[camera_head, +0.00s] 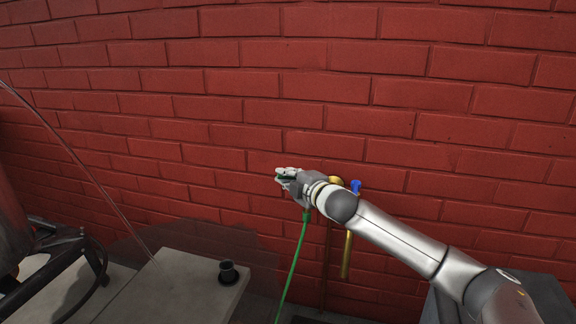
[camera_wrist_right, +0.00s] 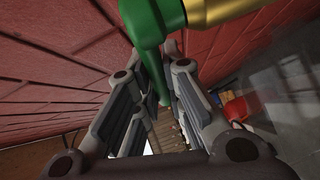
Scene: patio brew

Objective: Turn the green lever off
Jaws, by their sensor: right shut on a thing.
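The green lever (camera_wrist_right: 148,45) shows large in the right wrist view, on a brass fitting (camera_wrist_right: 215,10). Its narrow end reaches down between the two fingers of my right gripper (camera_wrist_right: 160,88). My right gripper is shut on the lever. In the head view my right gripper (camera_head: 284,176) is in front of the brick wall and hides most of the lever. My left gripper is not in view.
A blue handle (camera_head: 355,186) and a brass pipe (camera_head: 347,255) are just right of my right wrist. A green hose (camera_head: 293,265) hangs below it. A grey table (camera_head: 180,285) with a small black cup (camera_head: 228,272) stands lower left. The red brick wall (camera_head: 250,80) is close behind.

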